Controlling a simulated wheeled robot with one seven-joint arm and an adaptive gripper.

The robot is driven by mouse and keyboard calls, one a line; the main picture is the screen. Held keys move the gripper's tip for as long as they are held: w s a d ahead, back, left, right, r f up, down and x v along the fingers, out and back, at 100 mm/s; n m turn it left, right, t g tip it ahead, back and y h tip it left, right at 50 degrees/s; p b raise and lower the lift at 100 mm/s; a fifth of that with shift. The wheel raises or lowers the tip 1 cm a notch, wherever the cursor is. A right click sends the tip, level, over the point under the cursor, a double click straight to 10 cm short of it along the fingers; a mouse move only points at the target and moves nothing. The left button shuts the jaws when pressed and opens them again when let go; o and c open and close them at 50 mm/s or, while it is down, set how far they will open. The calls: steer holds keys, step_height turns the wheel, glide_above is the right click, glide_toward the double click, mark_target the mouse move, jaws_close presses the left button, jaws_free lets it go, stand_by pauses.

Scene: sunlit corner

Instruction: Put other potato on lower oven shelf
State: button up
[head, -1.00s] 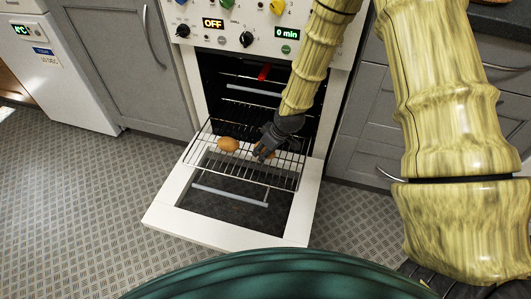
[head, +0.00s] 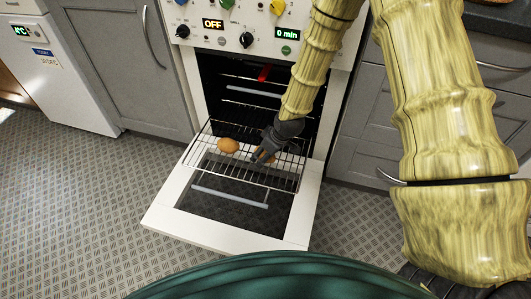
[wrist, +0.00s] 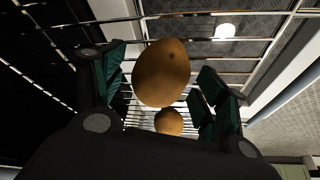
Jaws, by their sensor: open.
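A brown potato (head: 228,145) lies on the left of the pulled-out wire oven shelf (head: 215,168). A second potato (head: 266,157) is at my gripper (head: 262,153), partly hidden by its dark fingers, low over the right part of the shelf. In the wrist view, a large near potato (wrist: 161,72) sits between the green-padded fingers of my gripper (wrist: 160,82), with dark gaps beside it. A smaller-looking potato (wrist: 169,123) shows behind it. My gripper is open around the near potato. The shelf's wires show behind the potatoes.
The white oven door (head: 165,222) is folded down below the shelf. A red item (head: 264,72) shows inside the dark oven. Grey cabinets (head: 128,70) flank the oven, and a white fridge (head: 65,85) stands at left. The patterned floor (head: 95,180) is clear.

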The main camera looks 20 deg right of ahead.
steer(key=p+v, duration=0.3)
steer(key=v, duration=0.9)
stand_by(1.0)
